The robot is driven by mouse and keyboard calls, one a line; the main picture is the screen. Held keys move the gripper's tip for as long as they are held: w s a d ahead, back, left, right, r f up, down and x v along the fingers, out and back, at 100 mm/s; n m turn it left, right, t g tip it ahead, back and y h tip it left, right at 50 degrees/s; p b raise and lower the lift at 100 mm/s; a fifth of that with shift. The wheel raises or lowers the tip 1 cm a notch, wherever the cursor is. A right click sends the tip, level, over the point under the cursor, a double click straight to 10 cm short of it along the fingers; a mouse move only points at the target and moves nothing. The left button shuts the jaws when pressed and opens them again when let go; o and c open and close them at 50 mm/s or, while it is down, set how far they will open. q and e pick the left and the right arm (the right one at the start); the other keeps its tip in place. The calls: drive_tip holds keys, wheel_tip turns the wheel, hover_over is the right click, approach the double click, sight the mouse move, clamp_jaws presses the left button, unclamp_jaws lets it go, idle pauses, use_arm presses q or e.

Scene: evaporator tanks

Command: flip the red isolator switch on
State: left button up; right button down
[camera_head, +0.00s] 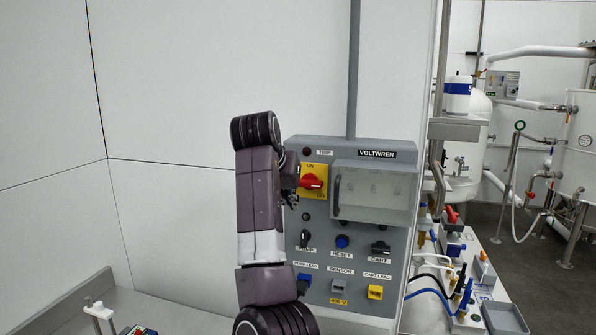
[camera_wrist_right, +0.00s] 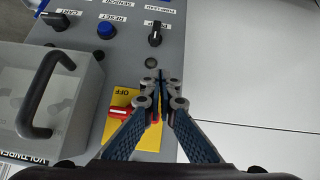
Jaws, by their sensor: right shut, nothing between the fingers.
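The red isolator switch (camera_head: 312,182) sits on a yellow plate (camera_head: 321,170) at the upper left of the grey VOLTWREN control panel (camera_head: 357,284). Its knob looks roughly crosswise between the ON mark above and the OFF mark below; its exact setting is unclear. In the right wrist view, turned upside down, the red knob (camera_wrist_right: 121,112) is partly hidden behind a finger. My right gripper (camera_wrist_right: 161,78) is shut and empty, its fingertips beside the yellow plate. In the head view my right gripper (camera_head: 291,193) is mostly hidden by its arm, just left of the switch. My left gripper is not in view.
A clear cover with a dark handle (camera_head: 337,195) is right of the switch. Below are the black PUMP knob (camera_head: 304,238), blue RESET button (camera_head: 342,241) and black CART knob (camera_head: 380,247). A bare white wall lies left; a cart with hoses (camera_head: 455,285) stands right.

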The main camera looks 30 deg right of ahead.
wheel_tip(320, 180, up, 18)
drive_tip(key=s+a+m, duration=0.1)
drive_tip(key=s+a, duration=0.1)
drive_tip(key=s, duration=0.1)
drive_tip(key=shift+t, duration=0.3)
drive_tip(key=shift+w+f, duration=0.15)
drive_tip(key=p, duration=0.4)
hover_over(302, 179)
drive_tip(key=s+a, duration=0.2)
drive_tip(key=f, duration=0.6)
drive_tip(key=shift+w+f, duration=0.15)
drive_tip(key=shift+w, duration=0.05)
wheel_tip(302, 179, down, 2)
drive_tip(key=shift+w+d+f+p, duration=0.15)
drive_tip(key=shift+f+p, duration=0.1)
drive_tip(key=shift+p, duration=0.3)
drive_tip(key=shift+a+f+p, duration=0.2)
drive_tip(key=shift+f+p, duration=0.15)
drive_tip(key=shift+f, duration=0.7)
drive_tip(key=shift+d, duration=0.1)
drive_tip(key=shift+w+f, duration=0.1)
